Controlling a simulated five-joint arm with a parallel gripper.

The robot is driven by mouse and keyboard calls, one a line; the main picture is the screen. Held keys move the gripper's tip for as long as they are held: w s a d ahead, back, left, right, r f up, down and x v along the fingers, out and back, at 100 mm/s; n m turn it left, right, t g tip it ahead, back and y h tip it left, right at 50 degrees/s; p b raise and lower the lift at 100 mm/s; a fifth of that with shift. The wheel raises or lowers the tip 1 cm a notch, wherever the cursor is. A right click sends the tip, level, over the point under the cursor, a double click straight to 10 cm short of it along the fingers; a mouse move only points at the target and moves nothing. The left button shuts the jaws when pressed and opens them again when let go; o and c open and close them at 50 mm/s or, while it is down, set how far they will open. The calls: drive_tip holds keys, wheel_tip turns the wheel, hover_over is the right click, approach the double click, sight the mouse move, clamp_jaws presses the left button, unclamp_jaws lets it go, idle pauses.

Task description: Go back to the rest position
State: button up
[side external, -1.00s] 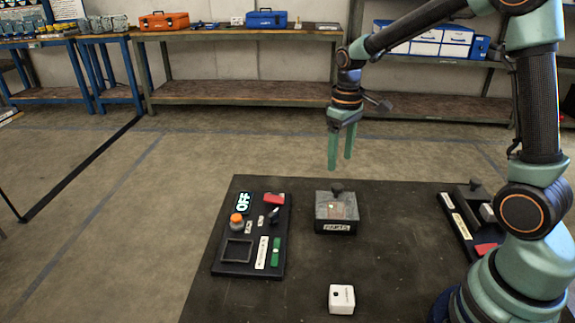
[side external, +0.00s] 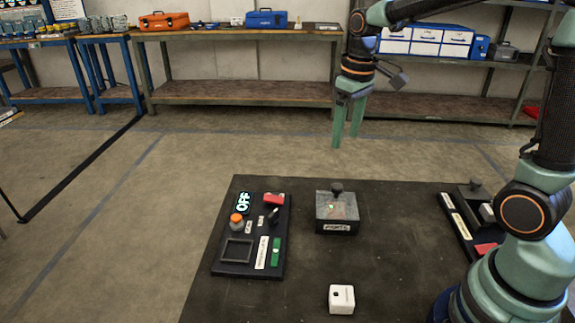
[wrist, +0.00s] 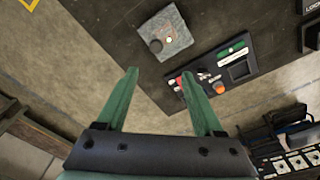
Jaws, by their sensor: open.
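My gripper (side external: 347,143) is open and empty, its two green fingers pointing down in the air above and behind the parts box. In the wrist view, my gripper (wrist: 157,75) also shows with its fingers apart and nothing between them. My arm is raised on the right side of the side external view.
On the dark table (side external: 385,260) stand a grey box with a knob lid (side external: 337,208), a control panel (side external: 250,235) reading OFF, a white block (side external: 341,299) and a dark tray (side external: 460,228) partly behind my arm. Shelves (side external: 240,34) line the back wall.

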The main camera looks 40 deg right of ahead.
drive_tip(key=s+a+r+t, duration=0.1)
drive_tip(key=s+a+t, duration=0.1)
drive_tip(key=s, duration=0.3)
drive_tip(key=s+a+r+m+t, duration=0.1)
drive_tip(key=s+a+r+t, duration=0.1)
drive_tip(key=s+a, duration=0.1)
drive_tip(key=shift+s+t, duration=0.3)
drive_tip(key=shift+s, duration=0.6)
